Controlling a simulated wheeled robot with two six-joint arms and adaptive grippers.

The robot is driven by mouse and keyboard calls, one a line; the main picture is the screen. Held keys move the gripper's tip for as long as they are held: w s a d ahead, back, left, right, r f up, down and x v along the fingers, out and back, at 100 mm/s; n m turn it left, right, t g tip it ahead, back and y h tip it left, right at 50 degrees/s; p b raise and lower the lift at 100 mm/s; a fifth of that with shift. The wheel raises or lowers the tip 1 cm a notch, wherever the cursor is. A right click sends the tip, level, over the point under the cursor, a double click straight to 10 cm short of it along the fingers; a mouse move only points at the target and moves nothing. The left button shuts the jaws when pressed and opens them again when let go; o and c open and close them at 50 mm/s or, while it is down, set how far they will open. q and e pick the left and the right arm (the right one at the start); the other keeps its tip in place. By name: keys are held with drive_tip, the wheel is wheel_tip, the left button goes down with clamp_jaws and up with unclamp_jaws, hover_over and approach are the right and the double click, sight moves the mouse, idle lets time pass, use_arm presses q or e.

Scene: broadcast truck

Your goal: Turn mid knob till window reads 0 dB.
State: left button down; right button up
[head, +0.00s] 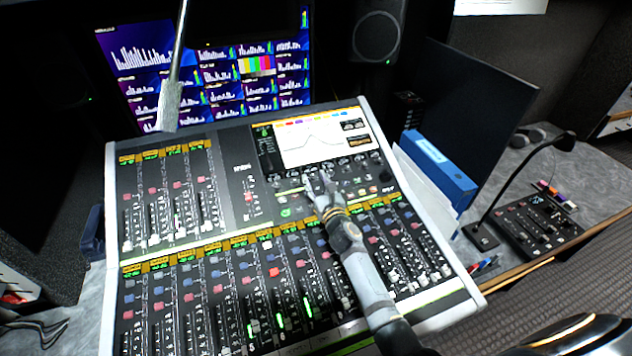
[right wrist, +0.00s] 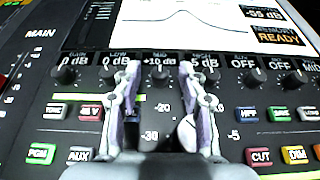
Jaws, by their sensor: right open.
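The mid knob (right wrist: 160,76) is a small dark knob in the row under the console's screen. The window above it (right wrist: 159,60) reads +10 dB. My right gripper (head: 319,184) is over the console just below that row. In the right wrist view my right gripper (right wrist: 160,72) is open, with one fingertip to each side of the mid knob. I cannot tell whether the fingers touch it. My left gripper is not in view.
Neighbouring knobs sit close on both sides, with the low knob (right wrist: 115,75) to the left. Buttons and faders cover the mixing console (head: 228,160). A grey rod (head: 172,90) hangs over its back left.

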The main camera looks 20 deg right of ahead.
drive_tip(key=shift+c, duration=0.8)
clamp_jaws()
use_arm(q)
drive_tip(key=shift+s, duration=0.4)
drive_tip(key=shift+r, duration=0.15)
